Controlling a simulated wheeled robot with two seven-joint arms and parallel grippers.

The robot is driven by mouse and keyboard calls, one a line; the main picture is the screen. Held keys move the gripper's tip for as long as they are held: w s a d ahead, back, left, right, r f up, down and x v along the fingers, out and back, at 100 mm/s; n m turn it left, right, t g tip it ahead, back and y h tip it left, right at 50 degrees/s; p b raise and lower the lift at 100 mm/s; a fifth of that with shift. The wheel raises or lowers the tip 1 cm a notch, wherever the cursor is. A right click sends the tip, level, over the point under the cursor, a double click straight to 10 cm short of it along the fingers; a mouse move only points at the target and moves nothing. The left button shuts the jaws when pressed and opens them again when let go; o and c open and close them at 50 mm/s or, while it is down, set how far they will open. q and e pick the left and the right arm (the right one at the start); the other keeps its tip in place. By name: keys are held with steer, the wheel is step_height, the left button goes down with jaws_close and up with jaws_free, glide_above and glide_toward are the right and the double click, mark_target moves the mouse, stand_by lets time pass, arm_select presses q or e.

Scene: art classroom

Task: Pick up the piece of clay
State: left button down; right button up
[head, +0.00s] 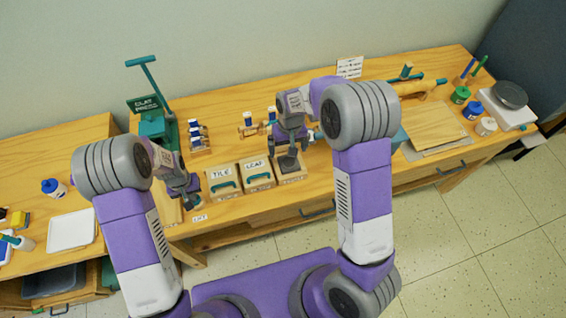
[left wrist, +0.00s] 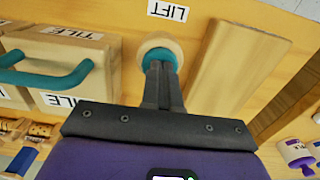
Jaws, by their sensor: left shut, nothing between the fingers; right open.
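My right gripper (head: 290,152) is open and points down over a small open wooden box (head: 293,180) to the right of the box marked LEAF. A dark grey lump, which may be the piece of clay (head: 289,163), shows in that box between and below the fingers; I cannot tell whether they touch it. My left gripper (head: 189,202) is shut and empty near the front edge of the bench. In the left wrist view its closed fingers (left wrist: 160,68) are over a round wooden knob with a teal ring (left wrist: 155,46), beside the LIFT label (left wrist: 168,10); contact is unclear.
Lidded boxes marked TILE (head: 224,181) and LEAF (head: 257,174) stand between my grippers. A green clay press (head: 152,127) stands behind my left gripper. A wooden board (head: 435,126) and a scale (head: 508,105) are at the right. A white tray (head: 71,231) lies at the left.

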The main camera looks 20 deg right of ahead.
arm_select(q)
steer(key=shift+f, duration=0.1)
arm_select(e)
glide_above(289, 162)
steer(key=s, duration=0.1)
step_height(289, 162, down, 6)
steer(key=shift+r, duration=0.25)
steer(key=shift+w+f, duration=0.25)
steer(key=shift+f, duration=1.1)
steer(key=shift+w+f, duration=0.2)
steer(key=shift+f, duration=1.15)
arm_select(q)
steer(key=shift+s, duration=0.1)
arm_select(e)
steer(key=shift+c, duration=0.3)
steer(key=c, duration=1.1)
step_height(289, 162, up, 16)
